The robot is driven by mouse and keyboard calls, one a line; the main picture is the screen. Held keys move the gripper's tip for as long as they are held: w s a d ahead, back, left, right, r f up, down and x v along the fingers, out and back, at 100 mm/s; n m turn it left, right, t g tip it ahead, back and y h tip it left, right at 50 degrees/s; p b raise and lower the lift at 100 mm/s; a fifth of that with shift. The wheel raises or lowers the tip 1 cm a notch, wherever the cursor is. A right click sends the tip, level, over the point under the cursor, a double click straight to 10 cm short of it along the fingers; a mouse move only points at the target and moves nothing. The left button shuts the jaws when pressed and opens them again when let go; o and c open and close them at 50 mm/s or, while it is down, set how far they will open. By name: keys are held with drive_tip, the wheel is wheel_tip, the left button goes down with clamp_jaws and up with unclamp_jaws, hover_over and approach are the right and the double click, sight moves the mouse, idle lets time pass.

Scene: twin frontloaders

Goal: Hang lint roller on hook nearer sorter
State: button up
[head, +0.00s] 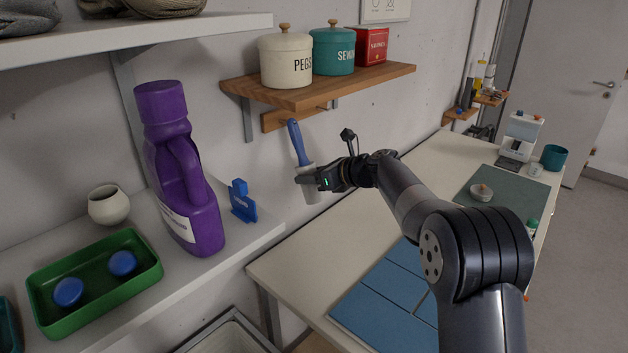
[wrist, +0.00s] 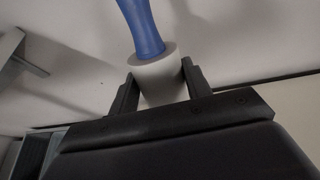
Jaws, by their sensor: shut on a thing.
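The lint roller (head: 297,143) has a blue handle and a pale roll, and it is upright with its handle up and slightly tilted. My gripper (head: 306,177) is shut on its roll, in front of the wall. In the wrist view the roller (wrist: 158,75) sits between the two fingers of my gripper (wrist: 158,88). A wooden rail (head: 293,119) is fixed to the wall under the wooden shelf, above and close to the handle's top. A small peg seems to stick out near its right end. The hooks are not clear, and I cannot identify the sorter.
The wooden shelf (head: 365,82) holds a PEGS canister (head: 286,62), a teal canister (head: 333,52) and a red box (head: 371,46). A purple bottle (head: 182,170), blue holder (head: 242,203) and green tray (head: 92,312) stand left. A bench (head: 337,236) lies below.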

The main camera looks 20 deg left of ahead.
drive_tip(key=shift+w+a+f+y+b, duration=0.2)
drive_tip(key=shift+a+f+y+b, duration=0.35)
drive_tip(key=shift+b, duration=1.1)
drive_tip(key=shift+w+a+f+t+y+b, duration=0.15)
drive_tip(key=shift+a+y+b, duration=0.2)
drive_tip(key=shift+b, duration=0.5)
drive_tip(key=shift+w+a+f+t+y+b, duration=0.15)
drive_tip(key=shift+a+b, duration=0.25)
drive_tip(key=shift+b, duration=0.4)
drive_tip(key=c, duration=0.4)
drive_tip(key=shift+a+y+b, duration=0.2)
drive_tip(key=shift+y+b, duration=0.05)
drive_tip(key=shift+b, duration=0.2)
drive_tip(key=shift+w+a+t+b, duration=0.2)
drive_tip(key=shift+t+b, duration=0.1)
drive_tip(key=shift+b, duration=0.1)
drive_tip(key=shift+w+a+f+n+y+b, duration=0.15)
drive_tip(key=shift+a+y+b, duration=0.15)
drive_tip(key=shift+b, duration=0.25)
drive_tip(key=shift+w+a+n+y+b, duration=0.15)
drive_tip(key=shift+a+y+b, duration=0.1)
drive_tip(key=shift+b, duration=0.25)
drive_tip(key=shift+w+a+y+b, duration=0.2)
drive_tip(key=shift+a+y+b, duration=0.15)
drive_tip(key=shift+a+b, duration=0.3)
clamp_jaws()
drive_tip(key=shift+w+a, duration=0.1)
drive_tip(key=shift+a, duration=0.15)
